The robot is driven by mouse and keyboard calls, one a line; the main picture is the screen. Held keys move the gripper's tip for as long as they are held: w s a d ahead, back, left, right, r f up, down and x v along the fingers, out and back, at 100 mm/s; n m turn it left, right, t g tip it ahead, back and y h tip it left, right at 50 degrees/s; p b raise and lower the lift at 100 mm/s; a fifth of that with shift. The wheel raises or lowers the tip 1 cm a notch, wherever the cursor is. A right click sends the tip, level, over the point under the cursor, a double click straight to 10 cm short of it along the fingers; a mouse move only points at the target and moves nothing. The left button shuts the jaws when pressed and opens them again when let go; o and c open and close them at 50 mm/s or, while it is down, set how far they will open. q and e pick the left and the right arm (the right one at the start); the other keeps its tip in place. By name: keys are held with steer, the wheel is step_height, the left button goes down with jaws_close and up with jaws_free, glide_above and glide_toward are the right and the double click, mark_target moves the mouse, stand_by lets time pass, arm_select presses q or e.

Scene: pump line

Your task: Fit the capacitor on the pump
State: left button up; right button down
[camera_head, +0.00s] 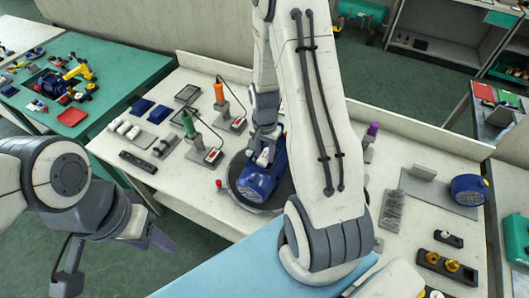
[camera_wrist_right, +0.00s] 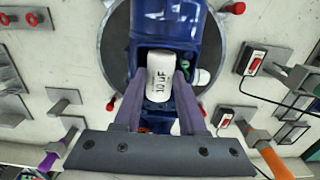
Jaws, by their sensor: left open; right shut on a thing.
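The blue pump (camera_head: 262,182) lies on a dark round plate (camera_head: 236,176) on the white bench; it also fills the top middle of the right wrist view (camera_wrist_right: 205,40). My right gripper (camera_wrist_right: 160,82) is shut on the white capacitor (camera_wrist_right: 161,75), which is marked "10 uF". The capacitor is at the open recess in the pump's body, between the dark purple fingers. I cannot tell whether it touches the bottom of the recess. In the head view, my right arm hides part of the pump. My left gripper (camera_head: 158,240) is open and empty, away from the bench's front-left edge.
Several white cylinders (camera_head: 124,130) stand at the bench's left. A green-handled tool (camera_head: 188,124) and an orange-handled tool (camera_head: 219,92) stand behind the pump. Another blue motor (camera_head: 469,189) is at the right.

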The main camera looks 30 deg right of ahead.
steer(key=shift+f, duration=0.3)
stand_by(0.4)
steer(key=shift+c, duration=1.9)
jaws_free()
steer(key=shift+s, duration=0.15)
steer(key=shift+r, duration=0.1)
